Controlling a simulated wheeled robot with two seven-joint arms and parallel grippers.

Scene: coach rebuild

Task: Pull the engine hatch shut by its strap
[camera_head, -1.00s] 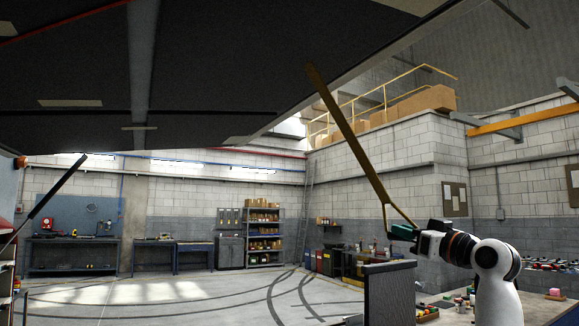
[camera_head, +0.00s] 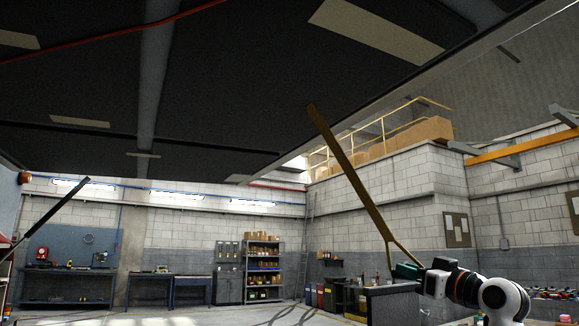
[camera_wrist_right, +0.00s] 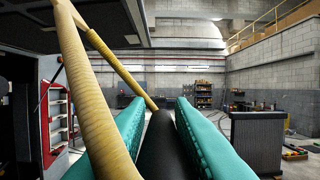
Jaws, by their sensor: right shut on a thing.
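The engine hatch (camera_head: 230,85) is a large dark panel with pale patches, hanging raised and tilted across the top of the head view. Its strap (camera_head: 352,180) is a tan-yellow band running from the hatch underside down to the right and splitting near its lower end. My right gripper (camera_head: 396,271), with green fingers, is shut at that lower end. In the right wrist view, the strap (camera_wrist_right: 95,100) comes down from the upper left in two branches, and a dark rounded piece (camera_wrist_right: 166,145) lies between the green fingers. My left gripper is not in view.
A dark strut (camera_head: 45,220) slants at the left edge. A dark ribbed box (camera_head: 392,303) stands just below my right gripper. Workbenches (camera_head: 68,285) and a shelf (camera_head: 262,270) stand far back by the wall. The floor between is open.

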